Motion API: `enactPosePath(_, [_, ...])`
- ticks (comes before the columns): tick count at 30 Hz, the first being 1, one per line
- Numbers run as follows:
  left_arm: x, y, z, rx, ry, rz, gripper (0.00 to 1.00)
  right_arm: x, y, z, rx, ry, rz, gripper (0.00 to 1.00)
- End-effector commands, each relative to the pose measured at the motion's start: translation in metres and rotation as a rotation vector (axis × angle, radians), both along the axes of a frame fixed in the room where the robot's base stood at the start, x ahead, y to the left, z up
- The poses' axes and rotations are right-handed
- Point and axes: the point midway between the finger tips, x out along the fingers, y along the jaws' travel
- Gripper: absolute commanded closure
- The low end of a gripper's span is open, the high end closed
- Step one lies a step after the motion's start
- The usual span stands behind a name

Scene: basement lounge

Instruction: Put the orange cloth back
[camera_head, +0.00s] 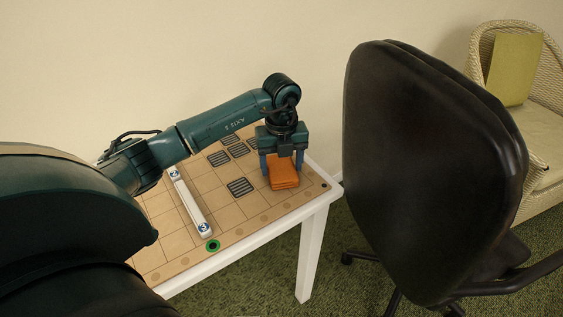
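The orange cloth (284,176) is a folded stack near the right end of the white table, on the tan grid-marked top. My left gripper (282,170) points down over it from above. One blue finger shows at the cloth's left side and another at its right rear, with a gap between them. The fingers look spread around the cloth; I cannot tell whether they touch it. My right gripper is not in view.
The tan board (262,209) carries several dark striped squares (240,187), a white bar (190,201) and a green ring (213,245). A black office chair (430,170) stands close to the table's right. A wicker armchair (535,110) is behind it.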

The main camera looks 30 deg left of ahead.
Motion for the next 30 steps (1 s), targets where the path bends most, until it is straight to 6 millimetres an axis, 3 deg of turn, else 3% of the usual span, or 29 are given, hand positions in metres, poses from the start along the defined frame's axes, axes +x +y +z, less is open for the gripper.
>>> enactPosePath(5, [0.000,0.000,0.000,0.001,0.001,0.000,0.19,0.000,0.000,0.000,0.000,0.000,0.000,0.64])
enactPosePath(16, [0.000,0.000,0.011,0.001,-0.001,0.000,0.19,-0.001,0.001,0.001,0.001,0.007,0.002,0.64])
enactPosePath(30, [0.001,0.000,0.104,0.000,-0.003,0.000,0.19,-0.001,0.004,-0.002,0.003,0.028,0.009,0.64])
